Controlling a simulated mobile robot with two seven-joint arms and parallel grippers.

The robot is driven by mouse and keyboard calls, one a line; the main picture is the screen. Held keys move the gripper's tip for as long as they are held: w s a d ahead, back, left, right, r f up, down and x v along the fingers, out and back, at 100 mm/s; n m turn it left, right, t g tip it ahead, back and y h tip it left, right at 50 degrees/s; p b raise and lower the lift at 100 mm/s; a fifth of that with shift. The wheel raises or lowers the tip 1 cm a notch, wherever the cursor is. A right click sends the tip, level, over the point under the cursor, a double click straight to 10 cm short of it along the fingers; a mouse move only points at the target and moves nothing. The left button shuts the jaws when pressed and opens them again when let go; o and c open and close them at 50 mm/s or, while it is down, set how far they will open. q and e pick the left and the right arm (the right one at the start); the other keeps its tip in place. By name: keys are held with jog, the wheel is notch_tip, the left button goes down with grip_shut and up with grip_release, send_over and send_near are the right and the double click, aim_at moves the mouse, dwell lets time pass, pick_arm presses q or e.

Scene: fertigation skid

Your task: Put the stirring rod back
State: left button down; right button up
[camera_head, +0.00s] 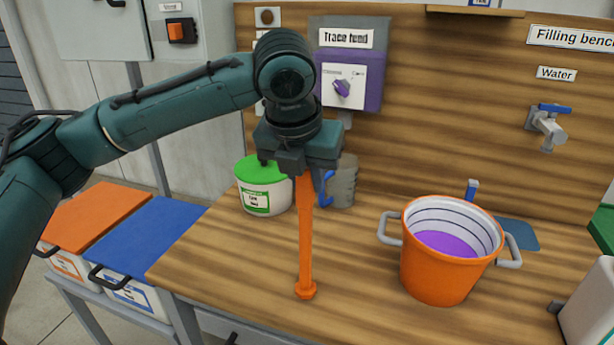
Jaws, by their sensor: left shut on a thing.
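My left gripper (302,168) is shut on the upper end of the orange stirring rod (306,235). The rod hangs nearly upright over the wooden bench, with its wider foot at the bottom. I cannot tell whether the foot touches the bench top. An orange bucket (440,275) with grey handles and purple liquid inside stands to the right of the rod, apart from it. A grey cylindrical vessel (345,183) stands behind the gripper, partly hidden by it, with a blue part beside it. My right gripper is out of view.
A white tub with a green lid (263,170) stands behind the rod to the left. A trace feed box (348,60) and a water tap (547,125) are on the back panel. Orange (95,215) and blue (145,235) lidded bins stand left. The front bench is clear.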

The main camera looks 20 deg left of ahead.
pick_arm(q)
jog(key=c, duration=1.3)
grip_release()
jog(key=shift+f, duration=0.1)
jog(key=shift+o, duration=0.2)
jog(key=shift+r, duration=0.3)
jog(key=v, duration=1.1)
jog(key=shift+s+r+p, duration=0.15)
jog(key=shift+r+p, duration=0.2)
jog(key=shift+p, duration=0.1)
